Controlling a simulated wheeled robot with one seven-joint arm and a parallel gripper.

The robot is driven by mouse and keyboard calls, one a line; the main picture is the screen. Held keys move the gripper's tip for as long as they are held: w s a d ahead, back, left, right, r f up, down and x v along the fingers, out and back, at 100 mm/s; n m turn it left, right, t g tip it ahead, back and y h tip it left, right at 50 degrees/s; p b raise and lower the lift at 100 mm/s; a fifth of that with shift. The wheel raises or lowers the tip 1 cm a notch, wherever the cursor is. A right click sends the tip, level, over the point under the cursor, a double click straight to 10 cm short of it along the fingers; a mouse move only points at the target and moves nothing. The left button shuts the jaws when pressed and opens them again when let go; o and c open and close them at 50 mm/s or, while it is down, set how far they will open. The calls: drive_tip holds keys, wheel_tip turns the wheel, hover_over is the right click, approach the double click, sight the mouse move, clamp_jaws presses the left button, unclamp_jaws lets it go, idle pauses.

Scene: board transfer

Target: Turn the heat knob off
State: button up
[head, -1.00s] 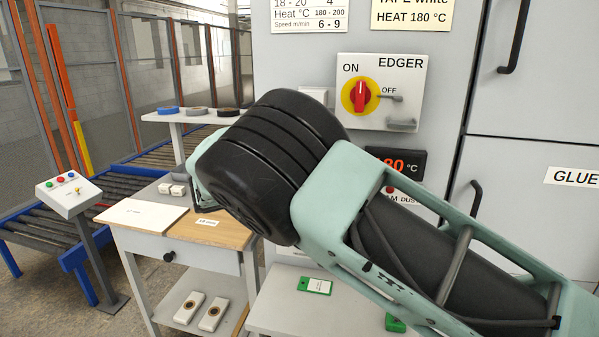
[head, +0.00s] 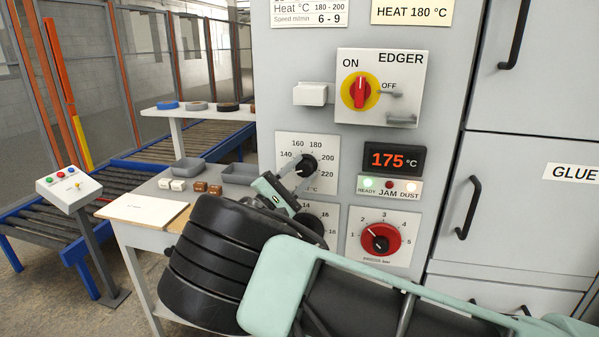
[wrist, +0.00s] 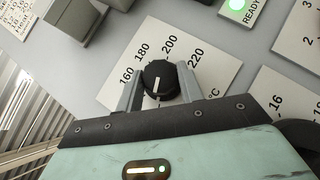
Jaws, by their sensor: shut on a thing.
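The heat knob (head: 303,165) is a black round knob on a white dial plate (head: 325,143) marked 140 to 220 °C. In the wrist view the knob (wrist: 158,78) sits between the two grey fingers of my gripper (wrist: 159,90), which is shut on it. A white line on its face stands roughly upright in that view; which mark it indicates is hard to tell. In the head view my gripper (head: 294,176) reaches the knob from below left, and its fingers partly hide the dial. The temperature display (head: 395,160) reads 175 °C.
The EDGER switch (head: 361,91) is above right, with a white box (head: 310,94) beside it. Another dial (head: 326,215) is partly hidden by my arm. The green READY lamp (head: 368,184) is lit. A worktable (head: 150,235) stands left.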

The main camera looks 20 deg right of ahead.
drive_tip(key=shift+f+n+t, duration=0.1)
drive_tip(key=shift+n+t, duration=0.4)
drive_tip(key=shift+n, duration=0.2)
drive_tip(key=o, duration=1)
drive_tip(key=b+v, duration=0.5)
drive_tip(key=v, duration=1.2)
drive_tip(key=shift+a+f, duration=0.1)
